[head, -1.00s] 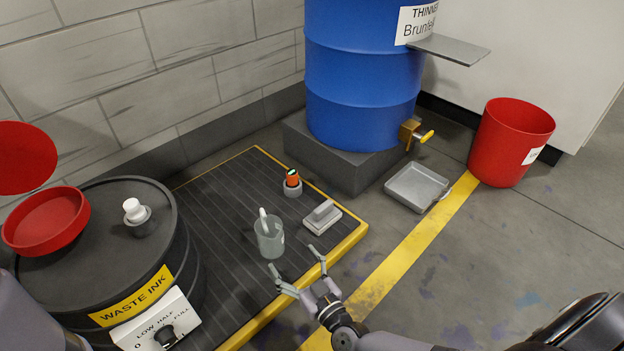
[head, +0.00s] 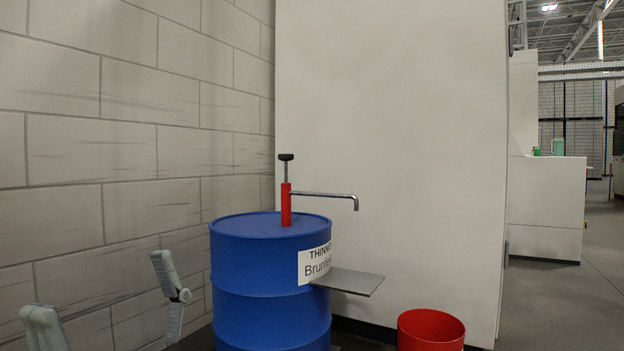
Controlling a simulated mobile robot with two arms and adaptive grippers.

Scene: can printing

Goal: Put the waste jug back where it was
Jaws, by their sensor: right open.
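The waste jug is not in view now. My right gripper (head: 103,290) is at the lower left of the head view, close to the camera. Its two grey fingers are spread wide apart, with only the wall seen between them. It looks empty, and its palm is below the frame. The fingers show to the left of the blue thinner drum (head: 262,300). My left gripper is not in view.
The drum has a red hand pump (head: 286,205) on top and a grey shelf (head: 350,281) at its side. A red bin (head: 431,330) stands to its right. A block wall (head: 90,120) is at left, a white panel (head: 400,130) behind. Open floor (head: 560,310) lies at right.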

